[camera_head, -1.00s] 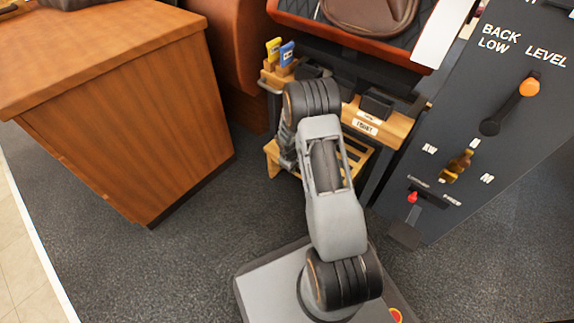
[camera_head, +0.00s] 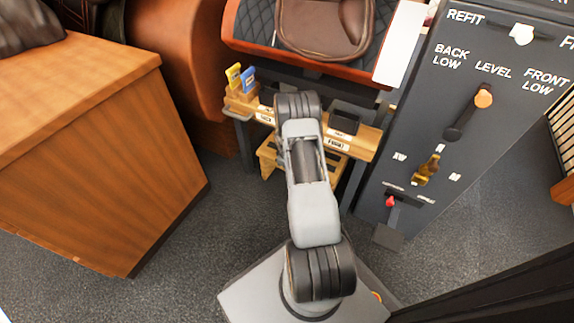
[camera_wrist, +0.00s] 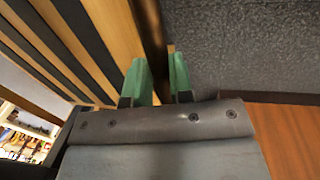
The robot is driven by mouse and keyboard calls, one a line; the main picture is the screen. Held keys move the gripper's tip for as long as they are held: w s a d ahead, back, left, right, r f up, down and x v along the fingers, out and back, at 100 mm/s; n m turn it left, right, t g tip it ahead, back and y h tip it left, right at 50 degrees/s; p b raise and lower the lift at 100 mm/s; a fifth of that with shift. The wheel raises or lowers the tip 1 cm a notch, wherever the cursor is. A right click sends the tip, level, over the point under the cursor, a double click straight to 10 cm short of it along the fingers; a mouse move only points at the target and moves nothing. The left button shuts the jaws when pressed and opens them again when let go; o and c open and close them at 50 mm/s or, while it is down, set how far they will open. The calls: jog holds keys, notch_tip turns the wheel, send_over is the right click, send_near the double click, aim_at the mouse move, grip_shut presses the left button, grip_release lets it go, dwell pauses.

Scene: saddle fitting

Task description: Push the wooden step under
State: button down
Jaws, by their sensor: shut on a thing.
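The wooden step (camera_head: 267,160) is a low, pale slatted piece on the floor beneath the wooden shelf in the head view; my arm covers its middle. In the wrist view its slats (camera_wrist: 103,38), with dark gaps between them, fill the upper left. My gripper (camera_wrist: 158,72) has green fingertips, which stand on either side of the step's brown edge bar and are shut on it. In the head view the gripper is hidden behind my arm.
A wooden shelf (camera_head: 358,140) with labels and dark bins is above the step. A brown saddle (camera_head: 325,28) lies on the quilted bench. A lever panel (camera_head: 455,110) stands to the right, a wooden cabinet (camera_head: 110,185) to the left. Grey carpet (camera_head: 215,225) is open between.

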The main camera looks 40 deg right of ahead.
jog(key=shift+w, duration=0.1)
jog(key=c, duration=1)
grip_release()
